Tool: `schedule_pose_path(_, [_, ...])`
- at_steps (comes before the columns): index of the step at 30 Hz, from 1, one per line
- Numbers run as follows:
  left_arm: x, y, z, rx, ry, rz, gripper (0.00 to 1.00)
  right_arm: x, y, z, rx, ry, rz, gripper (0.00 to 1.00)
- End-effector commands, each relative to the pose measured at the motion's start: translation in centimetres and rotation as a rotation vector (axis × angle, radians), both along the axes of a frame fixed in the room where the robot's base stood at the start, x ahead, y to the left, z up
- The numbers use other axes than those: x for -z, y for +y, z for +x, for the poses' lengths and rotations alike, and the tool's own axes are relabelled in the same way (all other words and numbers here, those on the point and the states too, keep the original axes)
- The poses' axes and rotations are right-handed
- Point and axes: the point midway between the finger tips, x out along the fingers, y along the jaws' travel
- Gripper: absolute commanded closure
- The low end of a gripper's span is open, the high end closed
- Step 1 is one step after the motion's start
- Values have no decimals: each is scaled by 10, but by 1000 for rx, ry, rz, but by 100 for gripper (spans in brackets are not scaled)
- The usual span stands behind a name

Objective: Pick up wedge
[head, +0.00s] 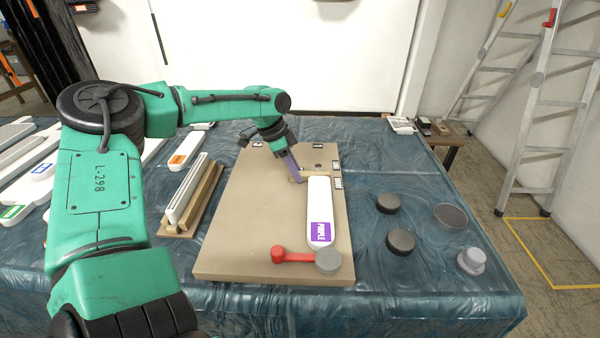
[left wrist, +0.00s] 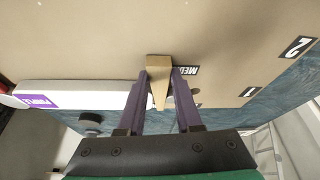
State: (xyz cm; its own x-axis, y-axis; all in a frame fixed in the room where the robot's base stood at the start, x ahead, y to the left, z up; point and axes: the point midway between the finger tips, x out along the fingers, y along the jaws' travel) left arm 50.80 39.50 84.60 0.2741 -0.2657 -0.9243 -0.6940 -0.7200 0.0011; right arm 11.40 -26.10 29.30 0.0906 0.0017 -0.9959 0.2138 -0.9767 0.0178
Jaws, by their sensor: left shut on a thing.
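The wedge (left wrist: 159,70) is a small tan wooden piece that narrows toward one end, seen between the purple fingers in the left wrist view. My left gripper (left wrist: 159,88) is shut on it, one finger on each side. In the head view my left gripper (head: 298,178) points down over the tan board (head: 235,225), just left of the white PURPLE-labelled piece (head: 319,205). The wedge is mostly hidden by the fingers there. I cannot tell whether it touches the board. My right gripper is not in view.
A red arm with a grey knob (head: 328,261) lies at the board's front. Dark round discs (head: 400,241) stand on the blue-covered table to the right. A wooden rack (head: 190,200) with white strips stands left of the board. A ladder (head: 550,110) stands at right.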

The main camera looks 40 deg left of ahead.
Motion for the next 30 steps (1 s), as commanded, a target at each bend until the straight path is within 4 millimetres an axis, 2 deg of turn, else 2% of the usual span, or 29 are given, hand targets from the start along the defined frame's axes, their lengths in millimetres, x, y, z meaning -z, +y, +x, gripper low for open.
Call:
schedule_pose_path(5, [-23, 0, 1, -1, -6, -1, 100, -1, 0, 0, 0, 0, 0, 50])
schedule_pose_path(8, [-47, 0, 2, -2, -8, 0, 100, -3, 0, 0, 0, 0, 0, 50])
schedule_pose_path(17, [-149, 0, 1, -3, -5, 1, 100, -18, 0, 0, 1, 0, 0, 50])
schedule_pose_path(24, [-230, 0, 1, -1, -3, 1, 100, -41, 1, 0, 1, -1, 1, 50])
schedule_pose_path(30, [-270, 0, 1, -2, -2, 0, 100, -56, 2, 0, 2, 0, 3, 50])
